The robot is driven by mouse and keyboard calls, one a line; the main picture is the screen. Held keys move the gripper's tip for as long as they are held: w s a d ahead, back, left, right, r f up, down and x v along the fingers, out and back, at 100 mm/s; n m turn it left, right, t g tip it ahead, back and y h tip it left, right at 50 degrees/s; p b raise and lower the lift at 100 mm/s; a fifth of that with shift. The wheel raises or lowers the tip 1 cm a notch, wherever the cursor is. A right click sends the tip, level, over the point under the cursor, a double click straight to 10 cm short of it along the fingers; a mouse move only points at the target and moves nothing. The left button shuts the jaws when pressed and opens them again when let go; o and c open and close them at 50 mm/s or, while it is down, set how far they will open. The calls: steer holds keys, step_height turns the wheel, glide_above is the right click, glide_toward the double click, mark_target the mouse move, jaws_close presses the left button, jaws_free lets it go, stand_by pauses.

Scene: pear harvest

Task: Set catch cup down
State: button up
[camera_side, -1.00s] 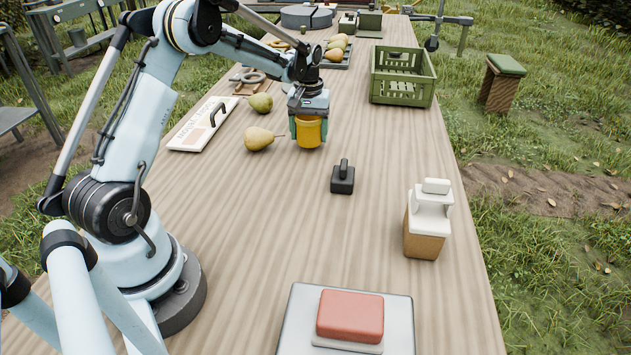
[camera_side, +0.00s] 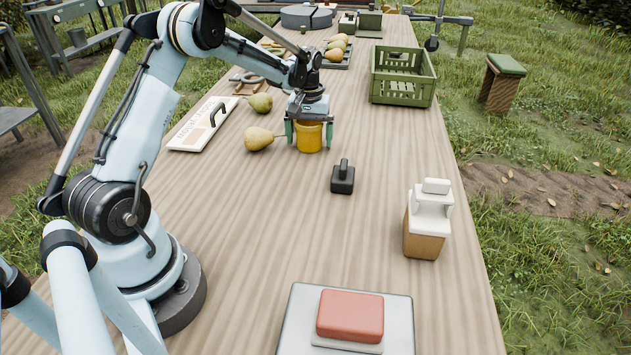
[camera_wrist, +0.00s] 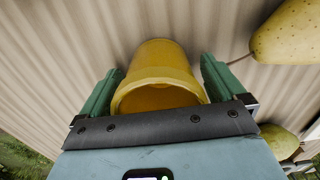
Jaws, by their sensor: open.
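The yellow catch cup (camera_side: 309,138) stands upright on the wooden table in the side view. My gripper (camera_side: 309,130) is above and around it, with one green finger on each side. The wrist view shows the yellow cup (camera_wrist: 158,75) between the two green fingers of my gripper (camera_wrist: 158,88). A gap shows between the cup and each finger, so the jaws are open. The cup's rim faces the wrist camera, and the gripper's dark front edge hides part of its opening.
Two pears, one close by (camera_side: 258,138) and one behind it (camera_side: 260,103), lie left of the cup. A small black weight (camera_side: 343,178) stands in front right. A green crate (camera_side: 402,92) is behind right. Bare table lies to the cup's right.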

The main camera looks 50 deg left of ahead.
step_height(320, 180, up, 12)
steer(key=s+d+r+m+t, duration=0.25)
steer(key=d+r, duration=0.25)
steer(key=d, duration=0.3)
steer(key=s+d+f+m+t, duration=0.2)
steer(key=s+d+m, duration=0.1)
steer(key=s+d, duration=0.3)
steer(key=s+d+f+m+t, duration=0.1)
steer(key=s+d+m+t, duration=0.1)
steer(key=s+d, duration=0.5)
steer(key=shift+s+f+m+t, duration=0.35)
steer(key=shift+s+m, duration=0.1)
steer(key=shift+m, duration=0.3)
steer(key=shift+d, duration=0.1)
